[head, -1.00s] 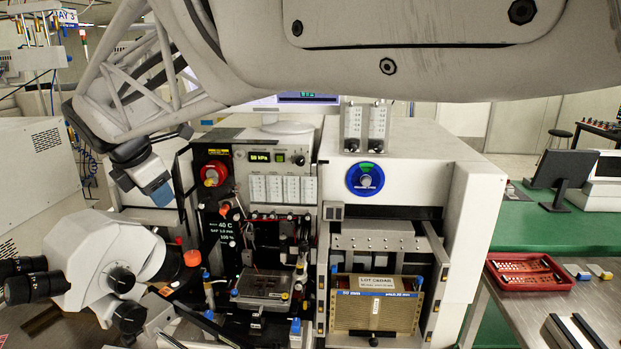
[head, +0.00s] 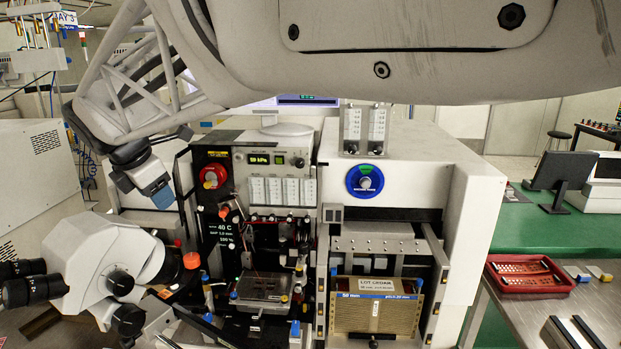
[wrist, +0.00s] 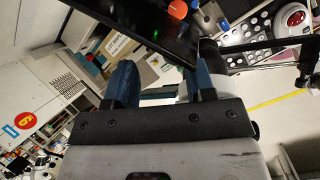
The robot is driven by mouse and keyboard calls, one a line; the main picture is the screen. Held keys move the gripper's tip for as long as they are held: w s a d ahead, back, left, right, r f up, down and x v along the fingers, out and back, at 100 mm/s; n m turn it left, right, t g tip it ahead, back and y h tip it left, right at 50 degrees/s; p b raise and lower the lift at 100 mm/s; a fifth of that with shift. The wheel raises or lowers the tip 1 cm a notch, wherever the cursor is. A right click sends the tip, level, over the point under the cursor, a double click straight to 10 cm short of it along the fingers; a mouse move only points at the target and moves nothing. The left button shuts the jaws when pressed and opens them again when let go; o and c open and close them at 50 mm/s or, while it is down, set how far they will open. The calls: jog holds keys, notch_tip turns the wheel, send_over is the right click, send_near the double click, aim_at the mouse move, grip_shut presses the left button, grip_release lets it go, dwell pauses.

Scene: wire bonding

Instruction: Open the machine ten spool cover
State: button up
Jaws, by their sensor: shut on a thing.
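My gripper shows in the head view (head: 156,189) at the left of the machine, its blue fingers beside a dark upright panel (head: 187,190). This panel seems to be the spool cover, but no label confirms it. In the wrist view my gripper (wrist: 163,80) has blue fingers on both sides, and the black panel (wrist: 158,28) lies just beyond them. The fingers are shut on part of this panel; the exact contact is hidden. The spool itself cannot be made out.
A white microscope (head: 100,265) stands just below my gripper. The machine front (head: 265,180) with gauges and knobs is to its right. A magazine (head: 375,312) sits in the right bay. A red tray (head: 530,274) lies on the far right bench.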

jog(key=shift+f, duration=0.45)
jog(key=v, duration=0.8)
jog(key=shift+r, duration=0.35)
